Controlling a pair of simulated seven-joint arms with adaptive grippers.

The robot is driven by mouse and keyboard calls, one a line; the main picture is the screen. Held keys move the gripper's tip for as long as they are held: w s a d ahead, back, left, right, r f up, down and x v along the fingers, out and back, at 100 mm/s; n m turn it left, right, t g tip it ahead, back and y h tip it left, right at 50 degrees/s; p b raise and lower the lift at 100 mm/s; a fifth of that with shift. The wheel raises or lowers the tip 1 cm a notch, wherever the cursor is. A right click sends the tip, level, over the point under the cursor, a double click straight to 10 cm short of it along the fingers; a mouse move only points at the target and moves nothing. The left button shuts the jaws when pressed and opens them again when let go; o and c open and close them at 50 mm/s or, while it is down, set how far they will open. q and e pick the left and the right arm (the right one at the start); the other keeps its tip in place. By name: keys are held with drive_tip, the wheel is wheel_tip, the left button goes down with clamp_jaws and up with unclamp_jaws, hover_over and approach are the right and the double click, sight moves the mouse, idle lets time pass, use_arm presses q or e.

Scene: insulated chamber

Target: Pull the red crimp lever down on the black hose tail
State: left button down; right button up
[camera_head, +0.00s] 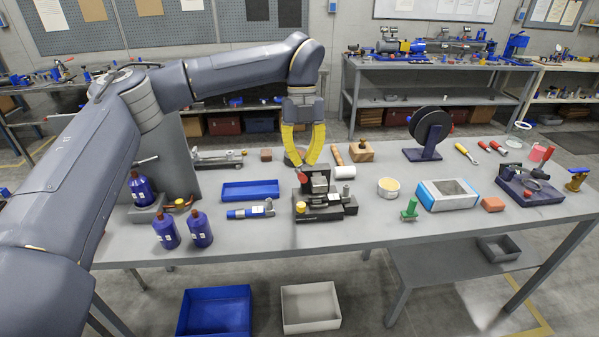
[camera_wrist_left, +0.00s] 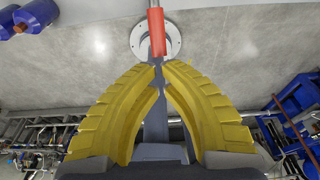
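The red lever end (camera_head: 302,177) shows on the left side of a small black and metal bench device (camera_head: 322,200) at the middle of the table. My left gripper (camera_head: 303,164) points down just above it. In the left wrist view the red lever grip (camera_wrist_left: 156,32) lies just beyond my yellow fingertips (camera_wrist_left: 160,62), which nearly meet. I see nothing clearly clamped between them, and cannot tell if they touch the lever. I cannot make out the black hose tail for certain. My right gripper is in neither view.
A blue tray (camera_head: 250,197) and a blue tool (camera_head: 250,212) lie left of the device. A white cylinder (camera_head: 345,172), a tape roll (camera_head: 388,193) and a green part (camera_head: 409,214) stand to its right. A black reel (camera_head: 430,128) stands behind. Bare table lies in front.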

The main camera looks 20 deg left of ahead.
use_arm(q)
drive_tip(key=shift+v, duration=2.15)
drive_tip(key=shift+s, duration=0.1)
